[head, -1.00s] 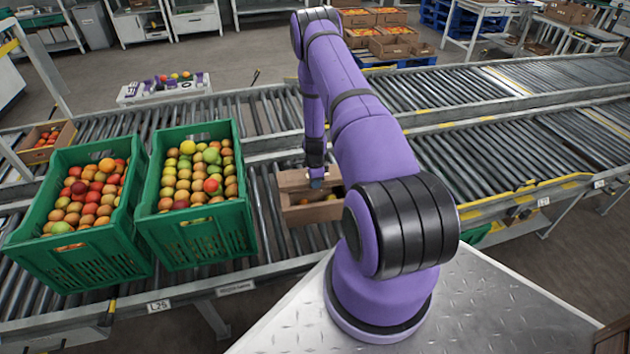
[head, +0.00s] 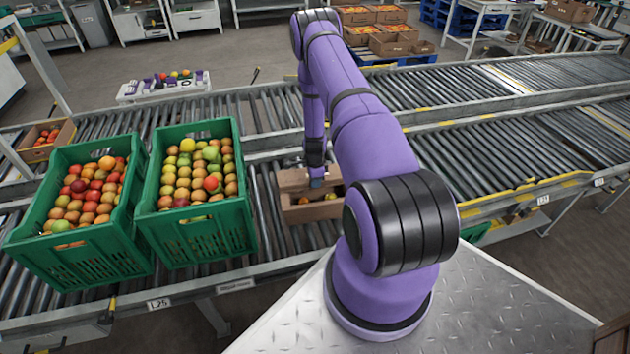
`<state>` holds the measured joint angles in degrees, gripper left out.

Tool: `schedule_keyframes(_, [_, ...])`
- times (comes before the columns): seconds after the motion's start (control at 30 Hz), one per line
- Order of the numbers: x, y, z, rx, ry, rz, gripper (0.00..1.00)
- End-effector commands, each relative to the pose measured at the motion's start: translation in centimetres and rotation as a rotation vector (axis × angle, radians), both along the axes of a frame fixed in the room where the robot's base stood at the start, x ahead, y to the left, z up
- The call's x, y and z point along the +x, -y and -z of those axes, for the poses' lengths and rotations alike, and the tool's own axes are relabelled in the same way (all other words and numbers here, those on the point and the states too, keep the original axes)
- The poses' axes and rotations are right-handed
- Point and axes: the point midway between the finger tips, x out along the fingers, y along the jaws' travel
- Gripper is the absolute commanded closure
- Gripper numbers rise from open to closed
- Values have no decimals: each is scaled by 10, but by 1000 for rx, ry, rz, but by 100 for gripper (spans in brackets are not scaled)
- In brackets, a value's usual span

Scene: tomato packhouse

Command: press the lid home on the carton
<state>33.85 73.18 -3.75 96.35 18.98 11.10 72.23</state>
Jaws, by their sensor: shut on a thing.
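The brown carton (head: 312,212) stands on the near roller conveyor, just left of my arm's base. Some round fruit shows inside it, so its top is at least partly uncovered. A flat brown piece, which looks like the lid (head: 292,180), sits over the far left part of the carton. My gripper (head: 317,182) points down at this lid and is shut on it. The fingertips are small, and the arm hides the carton's right side. I cannot tell whether the lid touches the carton's rim.
Two green crates of fruit (head: 205,238) (head: 85,262) stand left of the carton on the same conveyor. A small open carton (head: 38,152) is at the far left. The rollers right of my arm are clear. A second conveyor runs behind.

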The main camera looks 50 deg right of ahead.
Motion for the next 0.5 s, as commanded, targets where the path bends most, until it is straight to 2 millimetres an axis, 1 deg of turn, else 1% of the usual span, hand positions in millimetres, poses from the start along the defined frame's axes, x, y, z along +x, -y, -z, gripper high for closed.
schedule_keyframes(0.5, [0,0,5,0,0,0,100])
